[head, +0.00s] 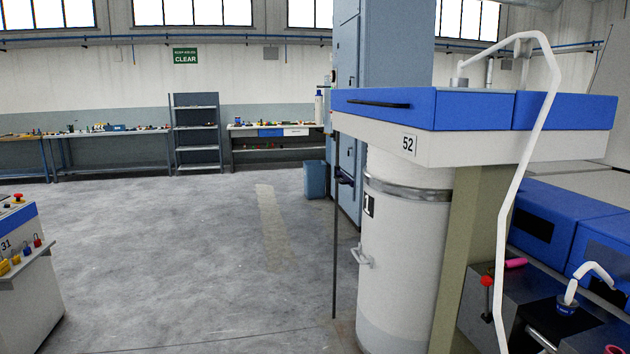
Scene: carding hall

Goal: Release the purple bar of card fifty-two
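Card fifty-two (475,148) stands at the right, a blue and white machine with a "52" plate (408,145) on its upper side. A short magenta-pink bar (515,263) lies on the grey lower housing at the right; it is the nearest in colour to purple, and I cannot tell whether it is the purple bar. A red-knobbed lever (487,281) stands just left of it. Another small pink piece (612,350) shows at the bottom edge, cut off by the frame. Neither of my grippers is in view.
A white can (405,260) marked 1 stands under the card. A bent white pipe (515,190) runs down in front of the card. Machine 31 (25,270) is at the left edge. Benches (110,138) and a shelf rack (197,135) line the back wall. The floor between is clear.

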